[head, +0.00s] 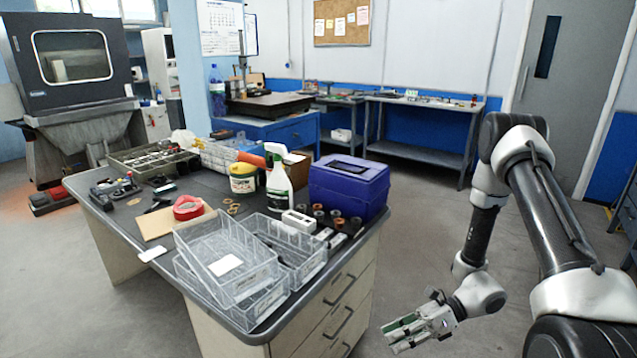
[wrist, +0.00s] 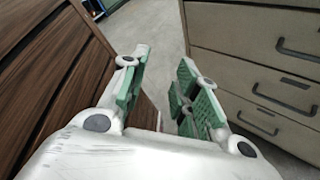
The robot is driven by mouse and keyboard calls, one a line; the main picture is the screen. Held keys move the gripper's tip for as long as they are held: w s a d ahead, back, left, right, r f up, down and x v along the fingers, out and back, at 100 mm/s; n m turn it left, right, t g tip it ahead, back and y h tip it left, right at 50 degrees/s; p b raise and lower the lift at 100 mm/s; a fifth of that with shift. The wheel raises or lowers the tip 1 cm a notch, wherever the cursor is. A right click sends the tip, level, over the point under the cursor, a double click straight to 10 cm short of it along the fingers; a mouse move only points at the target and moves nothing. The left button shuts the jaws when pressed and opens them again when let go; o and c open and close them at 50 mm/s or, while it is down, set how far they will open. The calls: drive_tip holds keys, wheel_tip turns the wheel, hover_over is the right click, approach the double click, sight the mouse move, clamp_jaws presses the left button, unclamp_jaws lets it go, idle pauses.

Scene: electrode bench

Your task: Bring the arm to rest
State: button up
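My gripper (head: 393,337) hangs low at the end of my arm, to the right of the bench's drawers and below the bench top in the head view. In the wrist view my gripper (wrist: 163,62) has its green-padded fingers apart, with nothing between them. The arm reaches in from the right of the head view, bends at a raised elbow and drops to the gripper.
The bench (head: 110,222) carries clear bins (head: 213,250), a blue box (head: 348,187), a spray bottle (head: 279,190) and other items. Its drawers (wrist: 262,75) stand right of the gripper in the wrist view; a brown wood-grain surface (wrist: 50,75) is left. Floor (head: 437,235) behind is open.

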drive_tip(key=s+d+r+n+h, duration=0.3)
drive_tip(key=d+r+n+h, duration=0.2)
drive_tip(key=d+r+n, duration=0.45)
drive_tip(key=s+d+r+n+h, duration=0.5)
drive_tip(key=r+n, duration=0.5)
drive_tip(key=r, duration=0.5)
drive_tip(key=s+d+r+n+t+h, duration=0.1)
drive_tip(key=r+t, duration=0.2)
drive_tip(key=r, duration=0.4)
drive_tip(key=s+d+r+n+t+h, duration=0.2)
drive_tip(key=r+t, duration=0.2)
drive_tip(key=r, duration=0.4)
drive_tip(key=shift+s, duration=0.1)
